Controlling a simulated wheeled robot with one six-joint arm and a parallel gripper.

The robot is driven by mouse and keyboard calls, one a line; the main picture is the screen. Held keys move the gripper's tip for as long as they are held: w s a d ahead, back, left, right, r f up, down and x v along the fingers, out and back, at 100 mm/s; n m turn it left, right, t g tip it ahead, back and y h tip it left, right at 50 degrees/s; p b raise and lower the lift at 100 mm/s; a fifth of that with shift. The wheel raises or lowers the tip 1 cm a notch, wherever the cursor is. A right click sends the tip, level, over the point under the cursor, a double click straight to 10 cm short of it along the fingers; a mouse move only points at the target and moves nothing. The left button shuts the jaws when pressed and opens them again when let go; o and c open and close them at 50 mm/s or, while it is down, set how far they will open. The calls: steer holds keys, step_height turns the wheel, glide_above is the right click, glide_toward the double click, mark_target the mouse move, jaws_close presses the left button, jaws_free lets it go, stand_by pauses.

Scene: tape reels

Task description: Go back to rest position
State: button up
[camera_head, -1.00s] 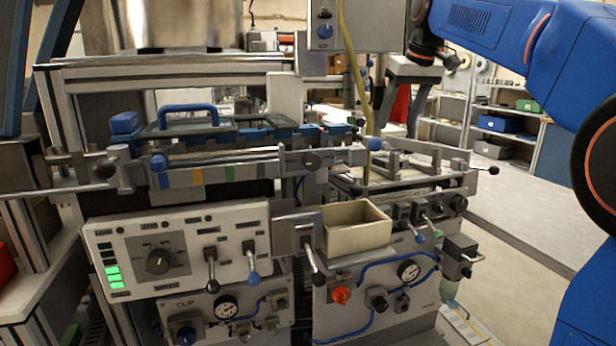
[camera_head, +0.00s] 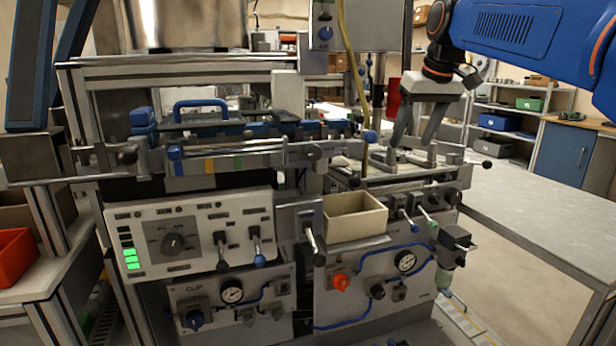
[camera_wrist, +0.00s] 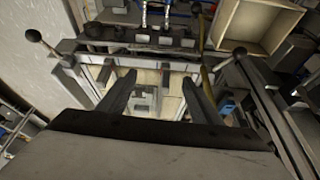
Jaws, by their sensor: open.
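My gripper (camera_head: 418,128) hangs from my blue arm at the upper right of the head view, above the right part of the machine. Its two dark fingers are spread and nothing is between them. In the wrist view my gripper (camera_wrist: 158,85) points down over a frame-like part of the machine (camera_wrist: 150,65), with its fingers apart. In the head view the fingertips are close above the machine's right-hand bed, but I cannot tell whether they touch anything.
An open beige box (camera_head: 354,222) sits on the machine's front; it also shows in the wrist view (camera_wrist: 285,22). A control panel (camera_head: 190,240) with levers is at left. A grey table (camera_head: 545,215) stands at right, its top largely clear. A red bin (camera_head: 17,258) is at far left.

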steer(key=s+d+f+m, duration=0.1)
steer(key=s+d+f, duration=0.1)
steer(key=s+f, duration=1.4)
steer(key=s+d+f+m+h, duration=0.1)
steer(key=s+d+f, duration=0.1)
steer(key=s+f, duration=1.4)
steer(key=shift+s+d+f+m, duration=0.15)
steer(key=shift+s+f+m, duration=0.1)
steer(key=shift+m, duration=0.15)
steer(key=shift+r, duration=0.1)
steer(key=shift+c, duration=0.7)
